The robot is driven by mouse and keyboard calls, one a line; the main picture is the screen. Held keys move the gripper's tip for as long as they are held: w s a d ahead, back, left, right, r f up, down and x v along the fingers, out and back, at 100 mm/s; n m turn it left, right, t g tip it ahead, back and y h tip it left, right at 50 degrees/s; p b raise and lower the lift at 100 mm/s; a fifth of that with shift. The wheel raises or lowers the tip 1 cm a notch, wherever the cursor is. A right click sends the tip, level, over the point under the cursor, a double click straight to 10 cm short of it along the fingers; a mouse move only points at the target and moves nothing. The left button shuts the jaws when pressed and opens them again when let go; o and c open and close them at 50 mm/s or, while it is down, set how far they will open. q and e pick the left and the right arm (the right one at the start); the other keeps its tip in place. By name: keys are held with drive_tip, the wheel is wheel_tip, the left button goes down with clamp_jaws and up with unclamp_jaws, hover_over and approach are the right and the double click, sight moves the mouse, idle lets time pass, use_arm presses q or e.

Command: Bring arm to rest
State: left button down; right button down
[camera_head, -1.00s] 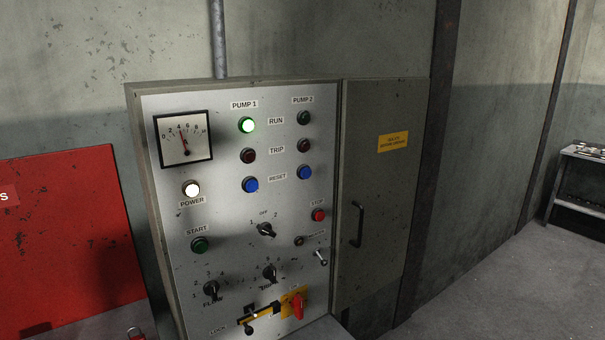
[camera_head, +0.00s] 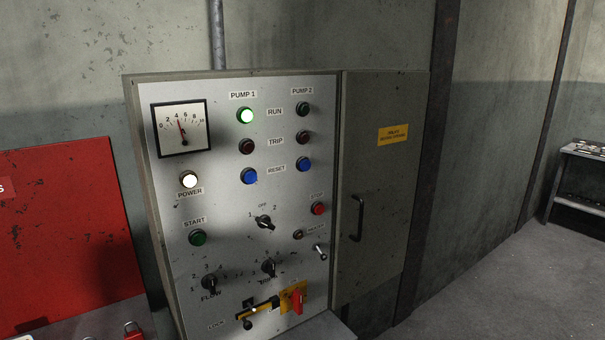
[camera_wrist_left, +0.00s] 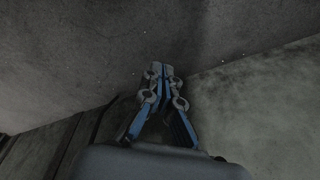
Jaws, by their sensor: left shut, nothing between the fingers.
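My left gripper (camera_wrist_left: 161,72) shows in the left wrist view with its fingers together and nothing between them. Bare grey floor and a grey wall surface lie beyond it, and it touches nothing that I can see. Neither gripper shows in the head view. The head view shows a grey control panel (camera_head: 225,195) with no arm in front of it. Its green Pump 1 run lamp (camera_head: 245,116) and white power lamp (camera_head: 189,180) are lit. The meter (camera_head: 182,128) needle points near the middle of the scale.
A closed cabinet door (camera_head: 385,200) with a handle (camera_head: 358,218) adjoins the panel's right side. A red board (camera_head: 70,235) stands at the left, with a red padlock (camera_head: 133,330) below it. A dark shelf (camera_head: 580,180) is at the far right. Open floor (camera_head: 490,285) lies in front of it.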

use_arm(q)
drive_tip(key=s+a+f+g+b, duration=0.1)
drive_tip(key=s+a+f+b, duration=0.1)
drive_tip(key=s+f, duration=1.5)
wheel_tip(320, 180, down, 2)
drive_tip(key=shift+a+f, duration=0.2)
drive_tip(key=shift+a, duration=0.35)
